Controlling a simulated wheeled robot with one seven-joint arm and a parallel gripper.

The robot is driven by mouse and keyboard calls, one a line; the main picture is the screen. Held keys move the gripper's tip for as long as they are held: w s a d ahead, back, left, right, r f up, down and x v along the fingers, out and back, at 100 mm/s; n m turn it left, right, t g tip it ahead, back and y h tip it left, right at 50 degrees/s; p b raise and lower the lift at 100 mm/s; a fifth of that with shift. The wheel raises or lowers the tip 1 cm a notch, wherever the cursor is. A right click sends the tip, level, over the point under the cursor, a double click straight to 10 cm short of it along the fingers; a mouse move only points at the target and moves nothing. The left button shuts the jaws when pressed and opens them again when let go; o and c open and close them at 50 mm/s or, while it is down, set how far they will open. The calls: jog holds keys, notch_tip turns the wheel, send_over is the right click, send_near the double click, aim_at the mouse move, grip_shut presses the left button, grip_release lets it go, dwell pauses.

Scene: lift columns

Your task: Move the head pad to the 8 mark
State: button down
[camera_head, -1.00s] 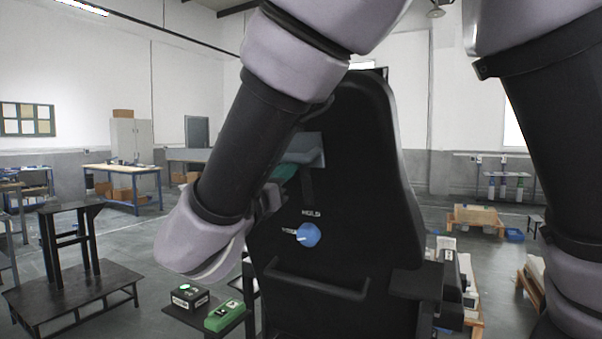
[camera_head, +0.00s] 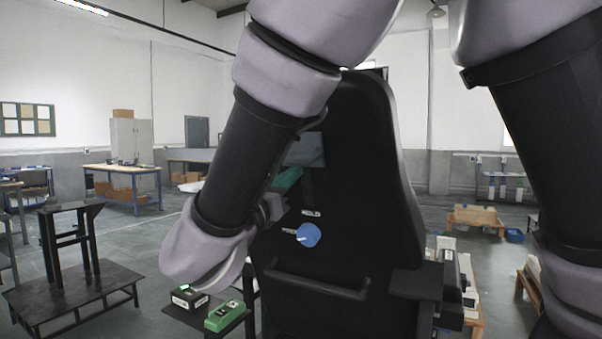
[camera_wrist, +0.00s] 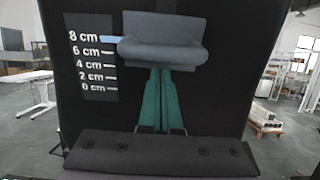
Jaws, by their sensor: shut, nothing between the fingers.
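The grey head pad (camera_wrist: 165,42) is in front of a black panel in the wrist view. It also shows, partly behind my arm, in the head view (camera_head: 308,150). Its light blue pointer (camera_wrist: 112,42) lies about level with the 8 cm line of the scale (camera_wrist: 92,60), covering that tick. My gripper (camera_wrist: 165,72) has teal fingers, close together and empty, with the tips just under the pad. I cannot tell whether they touch it. In the head view the gripper (camera_head: 287,180) is partly hidden by my arm.
A blue knob (camera_head: 308,235) with small white labels sits on the black panel, above a black handle (camera_head: 318,287). A black box with a green light (camera_head: 187,298) and a green box (camera_head: 224,315) stand on a small shelf at lower left.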

jog(key=v, duration=0.9)
dwell(0.5)
dwell(0.7)
